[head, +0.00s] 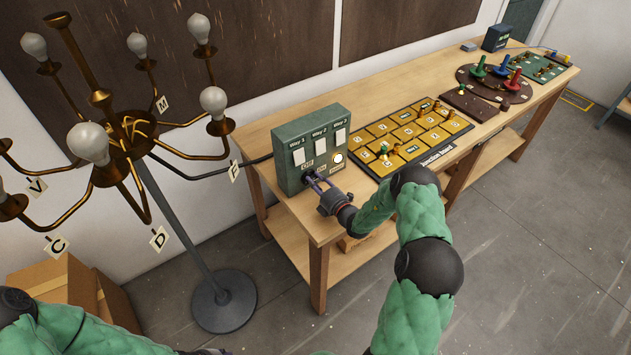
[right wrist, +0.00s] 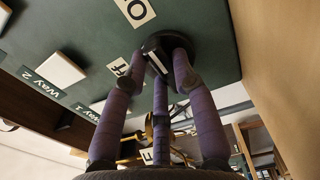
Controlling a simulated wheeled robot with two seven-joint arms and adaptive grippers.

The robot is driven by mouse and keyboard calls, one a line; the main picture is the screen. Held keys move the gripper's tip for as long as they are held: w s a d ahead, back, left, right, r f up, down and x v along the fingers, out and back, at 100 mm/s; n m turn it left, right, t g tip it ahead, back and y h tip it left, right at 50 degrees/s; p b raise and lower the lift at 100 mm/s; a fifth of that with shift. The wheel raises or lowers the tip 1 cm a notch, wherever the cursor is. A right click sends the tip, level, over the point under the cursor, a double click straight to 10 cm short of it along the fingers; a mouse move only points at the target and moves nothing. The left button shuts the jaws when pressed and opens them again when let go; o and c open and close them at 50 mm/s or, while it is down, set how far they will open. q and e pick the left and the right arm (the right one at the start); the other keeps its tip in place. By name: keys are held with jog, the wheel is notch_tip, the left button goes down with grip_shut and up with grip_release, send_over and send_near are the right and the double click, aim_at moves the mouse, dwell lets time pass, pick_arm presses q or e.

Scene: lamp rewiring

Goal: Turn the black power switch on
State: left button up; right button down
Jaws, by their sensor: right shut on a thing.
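The black power switch (right wrist: 153,40) is a round knob with a white line on it, on the front of the green box (head: 290,180). In the right wrist view the labels "Off" (right wrist: 118,67) and a partly cut one starting with "O" (right wrist: 136,10) are beside it. My right gripper (head: 310,180) has its purple fingers closed around the knob; they also show in the right wrist view (right wrist: 168,70). The fingers hide part of the knob, and I cannot tell which label its line points to.
The box carries white switches labelled Way 1 to Way 3 and a glowing round light (head: 338,158). A yellow junction board (head: 410,136) lies right of it on the wooden table (head: 262,131). A brass lamp (head: 132,128) stands on the left.

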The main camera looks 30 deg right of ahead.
jog(key=shift+d+m, duration=0.1)
jog(key=shift+m, duration=0.3)
jog(key=c, duration=1)
grip_release()
jog(key=shift+f, duration=0.1)
jog(key=s, duration=0.8)
jog(key=s+d, duration=0.1)
jog(key=s, duration=0.3)
